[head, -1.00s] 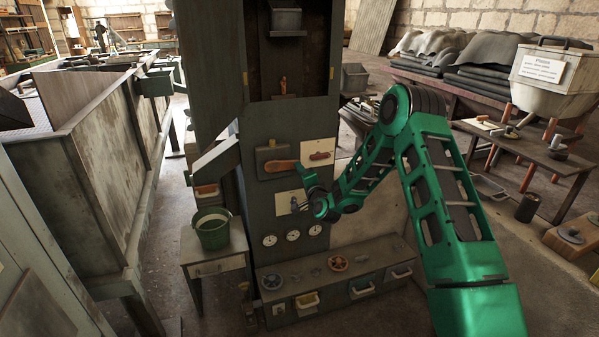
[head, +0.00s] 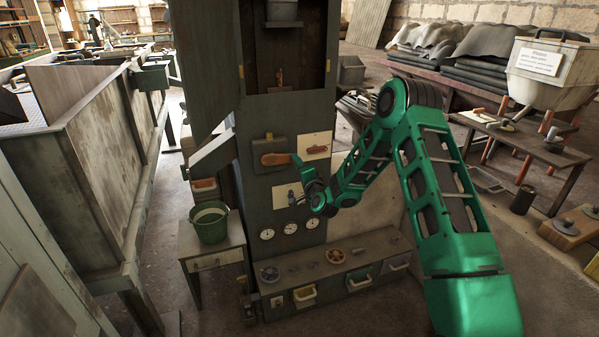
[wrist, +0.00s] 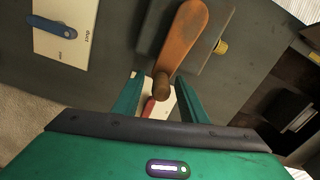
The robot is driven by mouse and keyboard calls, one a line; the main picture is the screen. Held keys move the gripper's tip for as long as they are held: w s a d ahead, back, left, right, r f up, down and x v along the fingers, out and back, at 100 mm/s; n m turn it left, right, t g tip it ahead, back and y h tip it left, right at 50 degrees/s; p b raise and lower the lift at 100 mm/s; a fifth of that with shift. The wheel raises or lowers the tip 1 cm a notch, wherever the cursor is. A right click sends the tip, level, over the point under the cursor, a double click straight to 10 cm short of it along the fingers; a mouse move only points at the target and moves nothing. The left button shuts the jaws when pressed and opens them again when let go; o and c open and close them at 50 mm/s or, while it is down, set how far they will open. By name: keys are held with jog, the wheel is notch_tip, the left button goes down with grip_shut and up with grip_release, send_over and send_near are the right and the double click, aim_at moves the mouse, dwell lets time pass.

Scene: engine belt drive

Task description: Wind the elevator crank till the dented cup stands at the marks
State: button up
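The crank is an orange-brown handle (head: 276,159) on a dark plate on the front of the tall grey elevator casing (head: 228,60). It points right in the head view. In the wrist view the crank arm (wrist: 185,38) comes down to a round brown knob (wrist: 162,86). My gripper (wrist: 157,97) is open, its two green fingers either side of the knob with gaps. In the head view my gripper (head: 298,164) is at the crank's right end. A grey metal cup (head: 283,12) hangs high in the casing's opening; its dent cannot be made out. Yellow marks (head: 241,72) flank the opening.
A red lever (head: 317,149) on a white plate sits right of the crank, and a blue lever (wrist: 58,27) on another plate shows in the wrist view. Three dials (head: 290,229) are below. A green bucket (head: 209,224) stands on a side table at left.

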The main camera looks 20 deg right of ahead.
jog(key=s, duration=1)
jog(key=shift+d, duration=0.25)
dwell(0.3)
